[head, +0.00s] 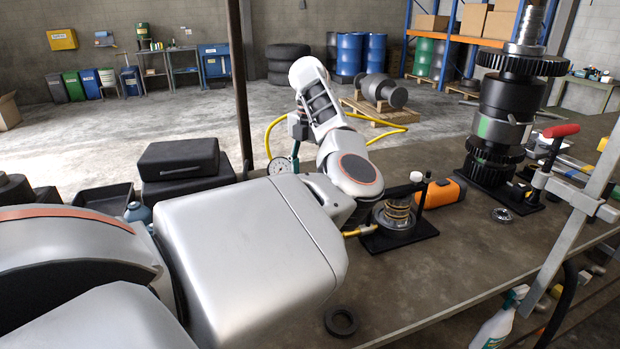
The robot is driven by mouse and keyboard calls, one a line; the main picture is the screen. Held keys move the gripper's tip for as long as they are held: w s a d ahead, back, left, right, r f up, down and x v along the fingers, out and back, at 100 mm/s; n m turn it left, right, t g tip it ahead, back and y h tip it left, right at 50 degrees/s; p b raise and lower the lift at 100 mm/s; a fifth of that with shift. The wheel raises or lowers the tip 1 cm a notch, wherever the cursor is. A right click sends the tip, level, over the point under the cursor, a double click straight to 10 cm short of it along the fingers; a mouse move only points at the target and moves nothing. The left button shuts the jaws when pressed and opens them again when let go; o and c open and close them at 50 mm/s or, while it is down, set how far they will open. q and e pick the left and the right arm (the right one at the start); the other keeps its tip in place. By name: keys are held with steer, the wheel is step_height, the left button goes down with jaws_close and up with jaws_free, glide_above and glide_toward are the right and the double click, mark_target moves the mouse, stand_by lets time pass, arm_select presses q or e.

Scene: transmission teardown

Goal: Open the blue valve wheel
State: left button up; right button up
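My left arm comes in from the left and reaches over the bench to the middle of the view. A round pressure gauge with a white face (280,166) stands just left of the arm. A small dark grey-green fitting (297,124) shows above it beside the arm, with a yellow hose (269,135) near it. I cannot make out a blue valve wheel; the arm may cover it. My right gripper is out of view.
A tall gear shaft (500,115) and a red-handled press (561,131) stand further right. A black ring (341,321) lies in front. Black cases (180,160) stand left.

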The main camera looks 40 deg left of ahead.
arm_select(q)
steer(key=shift+f, duration=0.55)
steer(key=c, duration=1.1)
